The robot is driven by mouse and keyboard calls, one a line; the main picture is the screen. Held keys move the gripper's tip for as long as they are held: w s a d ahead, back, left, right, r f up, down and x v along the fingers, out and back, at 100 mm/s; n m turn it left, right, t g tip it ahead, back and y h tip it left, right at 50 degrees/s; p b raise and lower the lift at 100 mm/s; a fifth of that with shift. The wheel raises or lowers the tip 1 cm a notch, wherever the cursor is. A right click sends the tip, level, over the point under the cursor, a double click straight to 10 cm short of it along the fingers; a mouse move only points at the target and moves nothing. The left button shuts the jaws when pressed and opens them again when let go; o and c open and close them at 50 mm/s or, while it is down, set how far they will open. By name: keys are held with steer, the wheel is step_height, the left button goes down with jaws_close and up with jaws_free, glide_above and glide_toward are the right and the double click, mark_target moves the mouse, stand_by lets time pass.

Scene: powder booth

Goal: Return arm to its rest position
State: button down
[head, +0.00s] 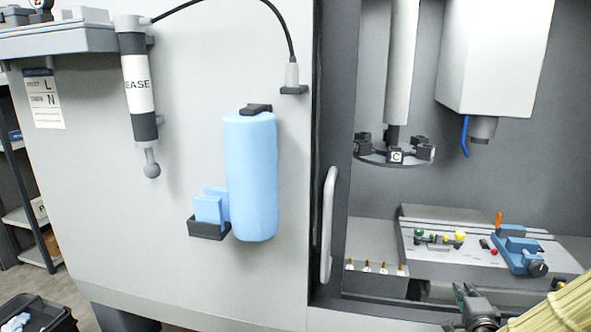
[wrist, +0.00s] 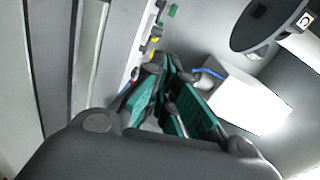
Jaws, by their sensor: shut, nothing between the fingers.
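My gripper (head: 466,294) is at the lower right of the head view, in front of the open machine bay and below its bed. The pale yellow ribbed sleeve at the corner appears to be on my arm. In the wrist view my gripper (wrist: 172,78) shows dark fingers with green pads, its tips close together and nothing held between them. The machine bed with small coloured parts lies beyond the tips.
The machine bed (head: 423,262) carries a blue vise (head: 518,252). A round tool carousel (head: 377,155) and white spindle housing (head: 490,60) hang above. A door handle (head: 327,225) stands left of the opening. A blue roll (head: 251,175) hangs on the panel.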

steer(key=s+a+f+n+g+y+b, duration=0.1)
steer(key=s+a+f+n+g+b, duration=0.15)
steer(key=s+a+f, duration=0.45)
steer(key=s+a+f+n+g+y+b, duration=0.1)
steer(key=s+a+f+n+g+y, duration=0.2)
steer(key=f, duration=0.8)
steer(key=s+a+f+n+g+b, duration=0.1)
steer(key=s+a+f+n+g, duration=0.1)
steer(key=s+a+f+n, duration=0.5)
steer(key=s+a+f+n+g+b, duration=0.2)
steer(key=s+f, duration=0.6)
steer(key=s, duration=0.4)
steer(key=s+a+f+n+g+b, duration=0.2)
steer(key=s+f+g, duration=0.4)
steer(key=s+f, duration=0.3)
steer(key=s+a+n, duration=0.1)
steer(key=s+n, duration=0.1)
steer(key=s, duration=0.1)
steer(key=shift+s+a+g, duration=0.35)
